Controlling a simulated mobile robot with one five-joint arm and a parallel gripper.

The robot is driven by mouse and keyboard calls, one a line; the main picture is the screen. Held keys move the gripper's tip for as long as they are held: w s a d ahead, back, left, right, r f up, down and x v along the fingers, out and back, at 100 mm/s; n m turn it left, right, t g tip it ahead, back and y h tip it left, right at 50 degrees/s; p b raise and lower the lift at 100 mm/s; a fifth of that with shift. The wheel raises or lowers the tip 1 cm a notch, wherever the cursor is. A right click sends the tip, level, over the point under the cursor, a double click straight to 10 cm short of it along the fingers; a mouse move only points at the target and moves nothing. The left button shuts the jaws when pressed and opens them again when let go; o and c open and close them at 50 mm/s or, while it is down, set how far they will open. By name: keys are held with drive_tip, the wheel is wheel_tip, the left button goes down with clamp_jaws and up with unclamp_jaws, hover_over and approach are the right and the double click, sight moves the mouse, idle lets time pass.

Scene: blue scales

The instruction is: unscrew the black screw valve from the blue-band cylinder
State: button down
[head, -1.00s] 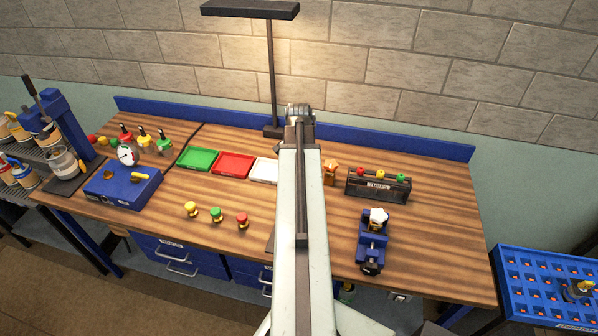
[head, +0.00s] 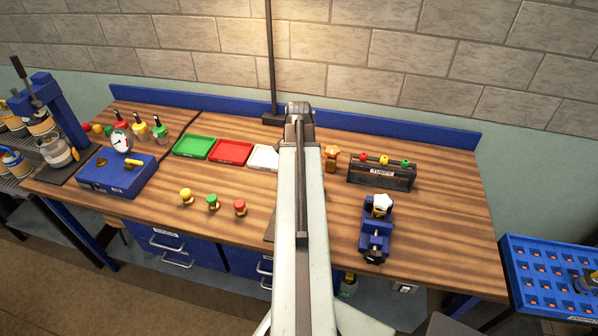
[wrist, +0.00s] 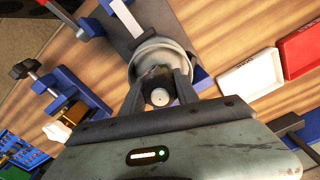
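In the wrist view my gripper (wrist: 160,82) has its two fingers apart, one on each side of a small dark round part with a pale grey disc end (wrist: 160,97). I cannot tell whether the fingers touch it, nor whether it is the black screw valve. Behind it is a round grey pan or ring (wrist: 162,48). In the head view my arm hides the gripper and the spot below it. I cannot make out the blue-band cylinder for certain; a container with a blue band (head: 15,162) stands on the far-left rack.
A blue vice (head: 376,238) holds a white-topped piece (head: 381,204); it also shows in the wrist view (wrist: 78,90). Green (head: 193,147), red (head: 231,152) and white (head: 263,158) trays lie behind several coloured knobs (head: 212,203). A TUBES rack (head: 382,178) stands at right.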

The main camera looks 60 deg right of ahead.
drive_tip(key=n, duration=1.1)
drive_tip(key=shift+r, duration=0.1)
drive_tip(key=n, duration=0.4)
drive_tip(key=shift+w, duration=0.1)
drive_tip(key=n, duration=0.5)
drive_tip(key=c, duration=0.8)
unclamp_jaws()
drive_tip(key=shift+c, duration=0.2)
